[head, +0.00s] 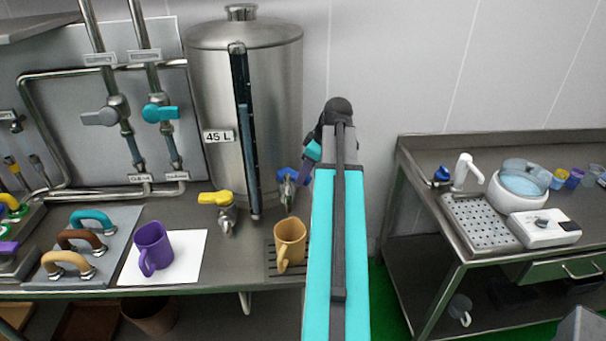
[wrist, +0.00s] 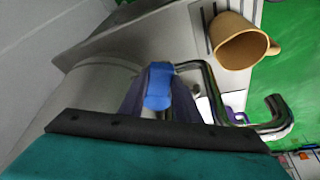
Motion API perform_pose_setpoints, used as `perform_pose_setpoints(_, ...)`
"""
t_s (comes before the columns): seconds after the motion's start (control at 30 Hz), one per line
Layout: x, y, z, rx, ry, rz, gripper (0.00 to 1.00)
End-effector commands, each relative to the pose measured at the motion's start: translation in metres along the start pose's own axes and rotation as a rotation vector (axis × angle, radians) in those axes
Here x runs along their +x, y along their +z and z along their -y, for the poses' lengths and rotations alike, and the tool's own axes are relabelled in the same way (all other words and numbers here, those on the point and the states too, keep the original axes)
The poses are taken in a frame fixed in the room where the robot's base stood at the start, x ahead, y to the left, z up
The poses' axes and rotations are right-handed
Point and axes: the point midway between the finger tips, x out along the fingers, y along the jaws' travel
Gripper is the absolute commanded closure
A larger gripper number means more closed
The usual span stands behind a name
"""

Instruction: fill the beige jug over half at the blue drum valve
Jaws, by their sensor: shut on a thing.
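The beige jug (head: 290,243) stands upright on a slatted drain grate at the drum's front right, below the blue valve. In the wrist view the jug (wrist: 232,44) shows its brown inside; I cannot make out a liquid level. The blue valve handle (head: 288,174) is on the steel drum (head: 275,100), marked 45 L. My gripper (head: 303,178) reaches it from the right. In the wrist view the blue handle (wrist: 158,86) sits between the dark fingers of my gripper (wrist: 158,98), which is shut on it. The spout is partly hidden, and no stream is clearly visible.
A yellow valve (head: 214,198) sits left of the blue one. A purple jug (head: 153,247) stands on a white sheet (head: 190,264). Looped coloured handles (head: 92,219) lie farther left. A second steel table (head: 430,190) with a white appliance (head: 520,190) stands at the right.

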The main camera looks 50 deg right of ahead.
Motion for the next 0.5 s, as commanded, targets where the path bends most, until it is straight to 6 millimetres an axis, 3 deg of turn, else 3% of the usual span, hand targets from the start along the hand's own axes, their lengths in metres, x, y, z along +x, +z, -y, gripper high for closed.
perform_pose_setpoints(0.27, -0.0019, 0.0008, -0.0026, 0.004, 0.0, -0.01, 1.0)
perform_pose_setpoints(0.3, -0.002, 0.0013, -0.0028, 0.004, 0.0, -0.01, 0.65)
perform_pose_setpoints(0.4, -0.0021, 0.0024, -0.0032, 0.005, 0.0, -0.008, 0.52)
perform_pose_setpoints(0.5, -0.0021, 0.0031, -0.0033, 0.006, 0.0, -0.007, 0.52)
